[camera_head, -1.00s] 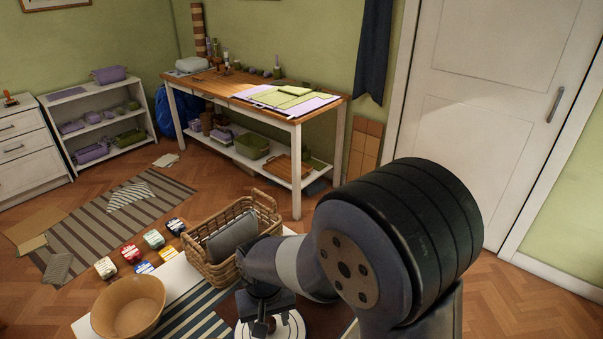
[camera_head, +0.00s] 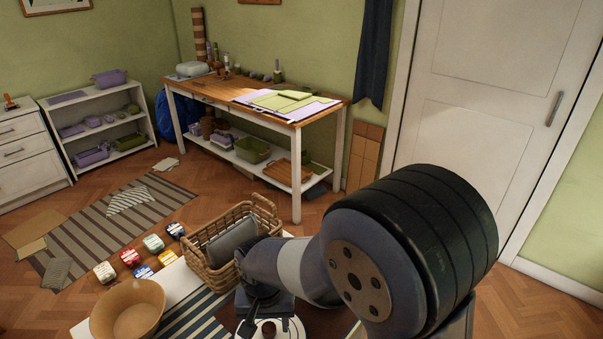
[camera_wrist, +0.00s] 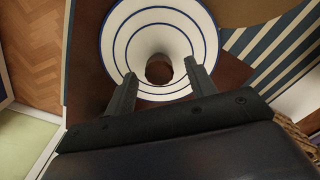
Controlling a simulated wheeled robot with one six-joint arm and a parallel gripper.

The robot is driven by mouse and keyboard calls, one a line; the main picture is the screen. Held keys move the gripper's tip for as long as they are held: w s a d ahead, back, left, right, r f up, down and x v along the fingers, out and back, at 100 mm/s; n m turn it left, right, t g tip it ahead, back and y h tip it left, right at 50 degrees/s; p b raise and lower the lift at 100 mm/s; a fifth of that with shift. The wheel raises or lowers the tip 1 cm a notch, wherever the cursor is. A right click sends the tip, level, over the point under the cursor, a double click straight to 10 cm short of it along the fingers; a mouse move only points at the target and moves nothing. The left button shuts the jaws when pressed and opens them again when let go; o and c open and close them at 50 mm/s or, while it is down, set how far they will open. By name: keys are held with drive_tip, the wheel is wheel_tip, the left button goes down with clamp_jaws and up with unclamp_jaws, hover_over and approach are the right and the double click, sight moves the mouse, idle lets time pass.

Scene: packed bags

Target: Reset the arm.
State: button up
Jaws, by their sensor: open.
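My gripper (camera_wrist: 160,72) is open and empty in the wrist view, its two fingers spread and pointing down over a white round dish with blue rings (camera_wrist: 128,38). A small dark brown round shape shows at the dish's middle, between the fingertips; I cannot tell whether it is an object or a hollow. In the head view my gripper (camera_head: 262,306) hangs over the same dish (camera_head: 292,328), beside a wicker basket (camera_head: 205,272) with a grey item in it. My arm's large dark joint hides much of the lower right.
A tan bowl (camera_head: 128,312) stands left of the basket, with several small coloured packs (camera_head: 130,257) beyond it. A wooden workbench (camera_head: 215,92) and white shelf (camera_head: 75,125) stand at the back. Striped cloth (camera_head: 195,316) lies near the dish. A white door (camera_head: 490,110) is at right.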

wheel_tip(320, 180, up, 9)
drive_tip(key=shift+f, duration=0.15)
wheel_tip(320, 180, down, 10)
drive_tip(key=shift+f, duration=0.15)
drive_tip(key=shift+r+n, duration=0.2)
drive_tip(key=shift+n, duration=0.3)
drive_tip(key=n, duration=0.5)
drive_tip(key=m, duration=1)
drive_tip(key=shift+m, duration=0.3)
